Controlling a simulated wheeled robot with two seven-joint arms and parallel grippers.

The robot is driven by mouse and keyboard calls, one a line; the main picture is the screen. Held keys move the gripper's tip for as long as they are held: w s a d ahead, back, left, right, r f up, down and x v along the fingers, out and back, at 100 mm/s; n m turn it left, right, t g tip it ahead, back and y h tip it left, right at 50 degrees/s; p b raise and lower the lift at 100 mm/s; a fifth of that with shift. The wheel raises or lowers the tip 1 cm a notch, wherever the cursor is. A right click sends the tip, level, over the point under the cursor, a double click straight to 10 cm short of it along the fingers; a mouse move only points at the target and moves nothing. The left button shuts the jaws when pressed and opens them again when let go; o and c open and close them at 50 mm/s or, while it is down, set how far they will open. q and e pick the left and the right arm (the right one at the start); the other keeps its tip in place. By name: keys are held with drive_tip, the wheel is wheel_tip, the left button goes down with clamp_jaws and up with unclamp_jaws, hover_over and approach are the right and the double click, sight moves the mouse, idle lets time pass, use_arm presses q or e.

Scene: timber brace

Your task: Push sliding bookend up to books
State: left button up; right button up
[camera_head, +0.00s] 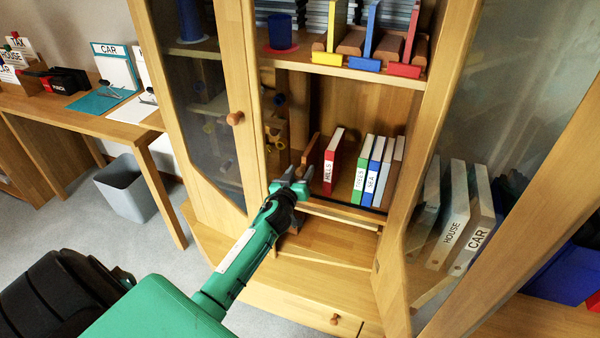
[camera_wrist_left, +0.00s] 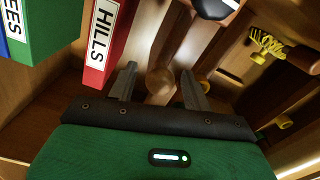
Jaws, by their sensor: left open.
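The wooden sliding bookend (camera_head: 311,152) stands on the middle shelf, left of the books and leaning a little. A red book labelled HILLS (camera_head: 333,160) is just right of it. After a gap come a green book (camera_head: 361,170), a blue book labelled SEA (camera_head: 378,172) and others. My left gripper (camera_head: 294,180) is open at the shelf's front edge, by the bookend's foot. In the left wrist view its fingers (camera_wrist_left: 158,85) are on either side of a round wooden knob (camera_wrist_left: 160,80); I cannot tell whether they touch it. HILLS (camera_wrist_left: 106,42) is left of the fingers there.
The shelf above (camera_head: 340,68) holds a blue cup (camera_head: 281,32) and coloured bookends. Small yellow items (camera_head: 274,140) are at the opening's left side. The lower board (camera_head: 320,242) is clear.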

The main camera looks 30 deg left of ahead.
use_arm(q)
drive_tip(key=shift+w, duration=0.15)
use_arm(e)
drive_tip(key=shift+r, duration=0.15)
use_arm(q)
drive_tip(key=shift+c, duration=0.2)
